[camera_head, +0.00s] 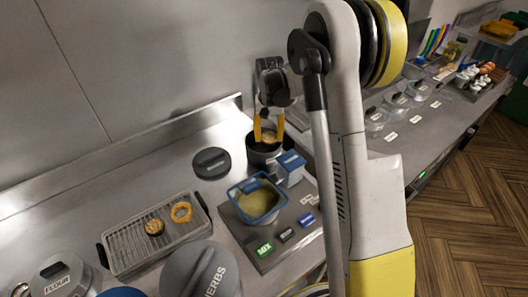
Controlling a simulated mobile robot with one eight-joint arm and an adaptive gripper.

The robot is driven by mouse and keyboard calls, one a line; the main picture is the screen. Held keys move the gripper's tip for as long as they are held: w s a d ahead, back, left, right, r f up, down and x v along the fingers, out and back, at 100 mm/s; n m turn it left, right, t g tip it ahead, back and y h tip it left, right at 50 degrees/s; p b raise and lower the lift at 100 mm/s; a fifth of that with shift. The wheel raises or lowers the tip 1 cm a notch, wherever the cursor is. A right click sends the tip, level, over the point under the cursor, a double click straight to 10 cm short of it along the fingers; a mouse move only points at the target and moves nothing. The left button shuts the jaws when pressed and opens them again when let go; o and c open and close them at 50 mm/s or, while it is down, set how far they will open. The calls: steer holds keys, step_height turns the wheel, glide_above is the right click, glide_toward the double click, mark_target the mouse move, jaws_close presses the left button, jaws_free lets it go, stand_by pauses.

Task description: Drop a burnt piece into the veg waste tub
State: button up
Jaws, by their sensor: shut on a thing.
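My gripper (268,139) points down over a dark round pot (265,158) at the back of the counter. Its yellow fingers are closed on a small brownish piece (268,135), mostly hidden between them; I cannot tell how burnt it is. The fingertips are at or just inside the pot's rim. On a wire rack tray (128,246) at the left lie a golden ring (181,212) and a darker brown round piece (154,227). No tub can be read as veg waste in this view.
A blue-rimmed tub (258,203) of yellowish-green liquid and a small blue-and-white box (291,167) stand in front of the pot. A black lid (211,162) lies left of it. My arm hides the middle right.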

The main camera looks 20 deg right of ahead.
steer(key=o, duration=0.9)
steer(key=shift+r, duration=0.15)
step_height(320, 180, up, 12)
steer(key=shift+f, duration=0.1)
